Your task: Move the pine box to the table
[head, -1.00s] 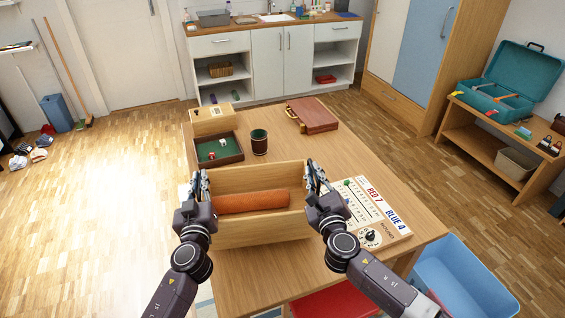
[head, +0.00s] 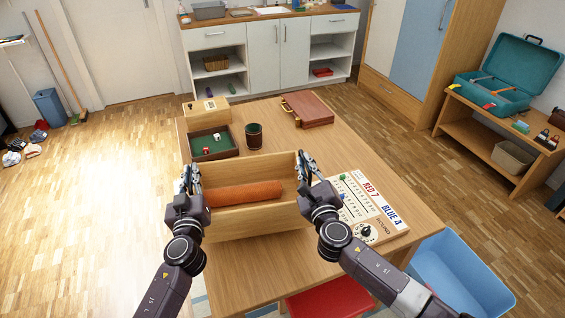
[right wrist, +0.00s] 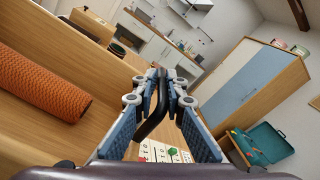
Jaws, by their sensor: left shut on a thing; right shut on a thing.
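The pine box (head: 262,219) is an open-topped, light wooden box with an orange textured roll (head: 243,192) lying in it. In the head view it is level, over the near middle of the table (head: 262,278); I cannot tell whether its bottom touches the tabletop. My left gripper (head: 188,178) is shut at the box's left end. My right gripper (head: 305,163) is shut at its right end. In the right wrist view my right gripper's fingers (right wrist: 160,98) close around a dark curved bar (right wrist: 152,118), with the orange roll (right wrist: 40,85) to the left.
A scoreboard (head: 362,205) lies just right of the box. Behind the box are a dark green tray (head: 226,155), a dark cup (head: 254,136), a small wooden box (head: 206,111) and a brown case (head: 309,109). A blue bin (head: 455,275) and a red seat (head: 330,298) are near the table's front.

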